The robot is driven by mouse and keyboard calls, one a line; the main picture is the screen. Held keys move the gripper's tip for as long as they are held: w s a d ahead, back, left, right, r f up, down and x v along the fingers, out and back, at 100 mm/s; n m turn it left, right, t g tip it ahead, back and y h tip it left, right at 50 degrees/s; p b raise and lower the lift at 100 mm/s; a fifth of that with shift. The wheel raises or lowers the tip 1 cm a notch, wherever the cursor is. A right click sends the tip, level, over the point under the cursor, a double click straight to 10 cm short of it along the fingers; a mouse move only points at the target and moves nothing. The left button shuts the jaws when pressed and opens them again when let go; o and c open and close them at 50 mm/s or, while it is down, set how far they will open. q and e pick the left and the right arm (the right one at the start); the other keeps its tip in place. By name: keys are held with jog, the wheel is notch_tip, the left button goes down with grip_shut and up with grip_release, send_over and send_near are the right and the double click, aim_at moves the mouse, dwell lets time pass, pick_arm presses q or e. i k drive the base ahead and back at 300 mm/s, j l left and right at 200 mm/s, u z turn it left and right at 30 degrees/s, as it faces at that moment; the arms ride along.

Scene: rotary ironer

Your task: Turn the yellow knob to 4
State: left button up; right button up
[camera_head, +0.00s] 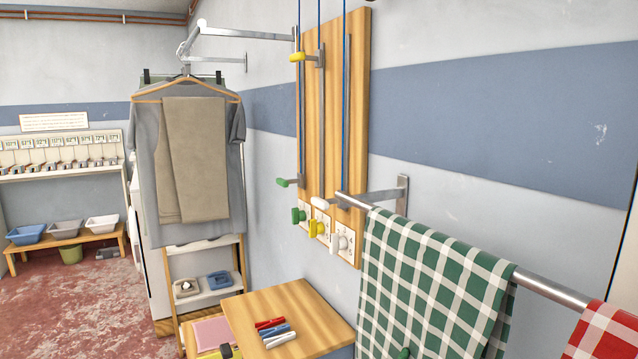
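The yellow knob (316,229) sits on a white dial plate low on the upright wooden board (357,75) on the wall. It is between a green knob (297,215) on its left and a white knob (339,244) on its right. The board is seen at a steep angle, and the dial numbers and the knob's setting are too small to read. Neither of my grippers is in view, and nothing touches the yellow knob.
A metal rail (540,284) with a green checked cloth (430,270) juts out right of the knobs. Below stands a wooden-topped table (310,300) with several pens. Hanging clothes (195,155) are to the left. Rods with coloured handles run above the knobs.

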aim_at(316, 229)
jog(key=i+j, duration=0.25)
jog(key=j, duration=0.15)
jog(key=i+j, duration=0.2)
jog(key=j, duration=0.2)
jog(key=i+j, duration=0.45)
jog(key=j, duration=0.3)
jog(key=i+j, duration=0.25)
jog(key=j, duration=0.15)
jog(key=i+j+z, duration=0.15)
jog(key=j, duration=0.15)
jog(key=i+j+z, duration=0.15)
jog(key=j, duration=0.2)
